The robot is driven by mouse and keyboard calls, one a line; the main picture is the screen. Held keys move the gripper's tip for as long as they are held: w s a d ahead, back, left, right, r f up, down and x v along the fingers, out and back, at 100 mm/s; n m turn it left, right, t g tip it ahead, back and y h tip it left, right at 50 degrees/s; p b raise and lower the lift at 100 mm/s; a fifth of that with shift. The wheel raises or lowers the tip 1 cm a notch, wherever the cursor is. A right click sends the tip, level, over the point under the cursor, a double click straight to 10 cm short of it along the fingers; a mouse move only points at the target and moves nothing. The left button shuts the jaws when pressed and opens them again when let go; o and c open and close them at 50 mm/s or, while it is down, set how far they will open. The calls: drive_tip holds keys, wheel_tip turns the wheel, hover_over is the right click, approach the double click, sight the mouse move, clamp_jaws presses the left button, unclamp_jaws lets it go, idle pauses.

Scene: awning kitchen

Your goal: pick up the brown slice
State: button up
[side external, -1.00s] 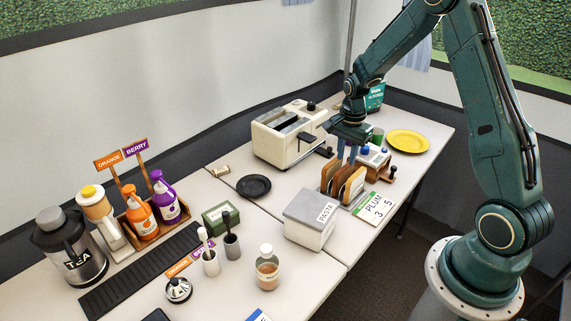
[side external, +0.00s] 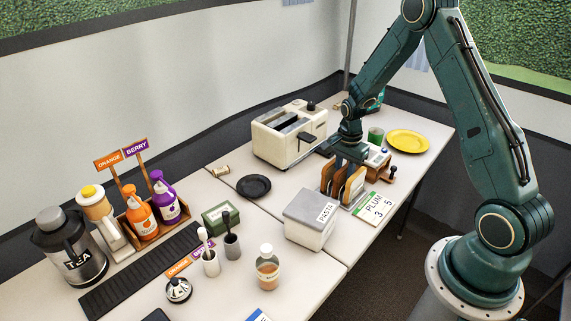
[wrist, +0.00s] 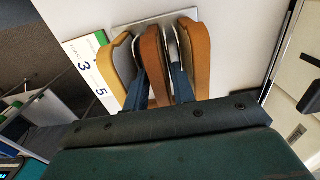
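The brown slice (wrist: 152,52) stands upright as the middle one of three slices in a rack, in the wrist view. A tan slice (wrist: 115,64) stands to its left and an orange-tan slice (wrist: 196,52) to its right. My gripper (wrist: 160,76) is lowered into the rack, with one blue finger on each side of the brown slice. The fingers look apart, with a gap showing on the right side; contact is hard to tell. In the side view my gripper (side external: 345,178) reaches down among the slices and partly hides them.
A toaster (side external: 290,135) is behind to the left. A yellow plate (side external: 408,141) and a green cup (side external: 376,136) are behind to the right.

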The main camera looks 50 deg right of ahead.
drive_tip(key=shift+c, duration=0.4)
drive_tip(key=c, duration=0.5)
drive_tip(key=shift+o, duration=0.2)
drive_tip(key=shift+r, duration=0.15)
wheel_tip(320, 180, up, 20)
idle(0.5)
idle(0.4)
